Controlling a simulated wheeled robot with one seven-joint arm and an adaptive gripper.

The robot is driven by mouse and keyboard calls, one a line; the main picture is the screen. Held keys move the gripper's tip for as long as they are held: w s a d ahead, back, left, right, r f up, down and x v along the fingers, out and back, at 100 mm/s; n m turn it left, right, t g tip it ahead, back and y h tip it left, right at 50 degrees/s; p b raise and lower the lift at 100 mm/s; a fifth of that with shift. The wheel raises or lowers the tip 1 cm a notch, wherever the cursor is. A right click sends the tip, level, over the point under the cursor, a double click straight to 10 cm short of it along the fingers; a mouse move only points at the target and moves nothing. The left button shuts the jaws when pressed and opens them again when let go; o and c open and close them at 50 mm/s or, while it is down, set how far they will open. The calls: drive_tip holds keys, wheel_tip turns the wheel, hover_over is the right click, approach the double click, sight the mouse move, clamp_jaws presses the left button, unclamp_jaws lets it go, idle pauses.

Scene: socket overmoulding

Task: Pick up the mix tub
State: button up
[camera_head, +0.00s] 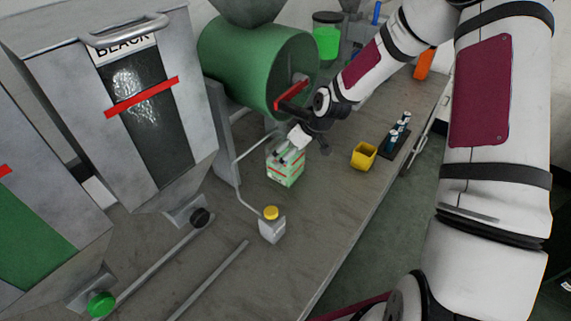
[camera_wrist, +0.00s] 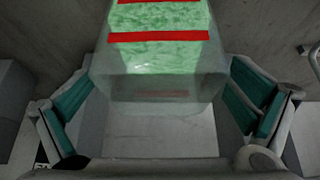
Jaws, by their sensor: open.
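The mix tub looks to be the clear container of green pellets with red bands (camera_head: 286,174), standing on the grey bench below the green drum. My gripper (camera_head: 291,147) is at its top and hides part of it. In the wrist view the tub (camera_wrist: 158,67) lies ahead, its near end reaching between the open fingers of my gripper (camera_wrist: 160,105). The teal pads are on either side of it, with a visible gap on each side. I cannot tell how deep the fingers reach along the tub.
A yellow cup (camera_head: 363,156) and a black rack of small items (camera_head: 394,138) stand to the right. A small yellow-capped bottle (camera_head: 272,226) stands in front. The green drum machine (camera_head: 255,65) is close behind my gripper, and a BLACK-labelled hopper (camera_head: 150,110) is at left. Bare bench (camera_head: 325,215) lies front right.

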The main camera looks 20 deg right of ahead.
drive_tip(key=shift+w+a+f, duration=0.1)
drive_tip(key=shift+w+f, duration=0.1)
drive_tip(key=shift+f, duration=0.3)
drive_tip(key=c, duration=2)
drive_tip(key=shift+c, duration=0.2)
drive_tip(key=shift+w+a+r, duration=0.1)
